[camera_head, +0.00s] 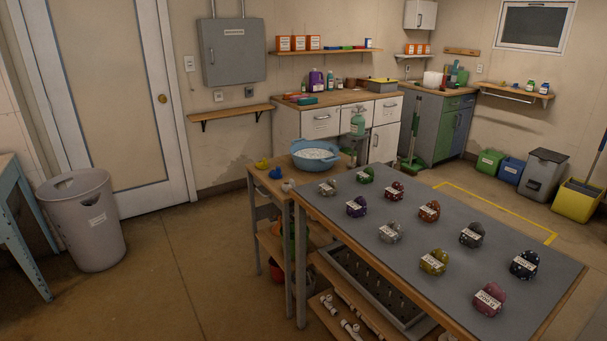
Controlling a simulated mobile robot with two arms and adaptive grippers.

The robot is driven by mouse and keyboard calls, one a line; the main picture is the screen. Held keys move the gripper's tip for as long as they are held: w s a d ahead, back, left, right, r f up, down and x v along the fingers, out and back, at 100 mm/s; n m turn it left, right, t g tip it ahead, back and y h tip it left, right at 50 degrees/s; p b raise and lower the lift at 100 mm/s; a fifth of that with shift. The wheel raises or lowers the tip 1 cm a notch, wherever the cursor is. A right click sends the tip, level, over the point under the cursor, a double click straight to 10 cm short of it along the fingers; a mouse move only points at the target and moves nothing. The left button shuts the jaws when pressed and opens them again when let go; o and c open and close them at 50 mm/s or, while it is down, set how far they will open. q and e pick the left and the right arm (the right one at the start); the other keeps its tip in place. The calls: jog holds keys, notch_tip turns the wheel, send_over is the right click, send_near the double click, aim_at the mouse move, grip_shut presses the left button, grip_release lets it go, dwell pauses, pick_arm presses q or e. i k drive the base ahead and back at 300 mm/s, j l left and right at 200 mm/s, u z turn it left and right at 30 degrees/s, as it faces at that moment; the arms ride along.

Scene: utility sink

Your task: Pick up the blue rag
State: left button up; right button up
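Several small labelled bundles of folded cloth sit in rows on a grey-topped table (450,255) at the lower right. The nearest to blue among them is a dark navy or black bundle with pale spots (524,265) near the table's right edge. A small bluish lump (275,173) also lies on the wooden side cart, between a yellow lump (262,163) and a whitish one (288,186). I cannot tell for certain which is the blue rag. Neither of my grippers is in view.
A blue basin (315,156) stands on the cart behind the table. A grey bin (85,219) stands by the door at left. A teal bench (15,225) is at the left edge. Counters line the back wall. The floor between bin and table is clear.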

aim_at(276, 175)
jog(key=i+j+z, duration=0.25)
jog(key=z, duration=0.2)
jog(key=i+j+z, duration=0.25)
jog(key=z, duration=0.15)
jog(key=i+j+z, duration=0.15)
jog(key=j+z, duration=0.3)
jog(key=i+j+z, duration=0.1)
jog(key=j, duration=0.5)
jog(key=i+j+z, duration=0.1)
jog(key=j, duration=0.5)
jog(key=i+j+z, duration=0.1)
jog(key=j, duration=0.5)
jog(key=i+j+z, duration=0.1)
jog(key=j, duration=0.5)
jog(key=i, duration=0.1)
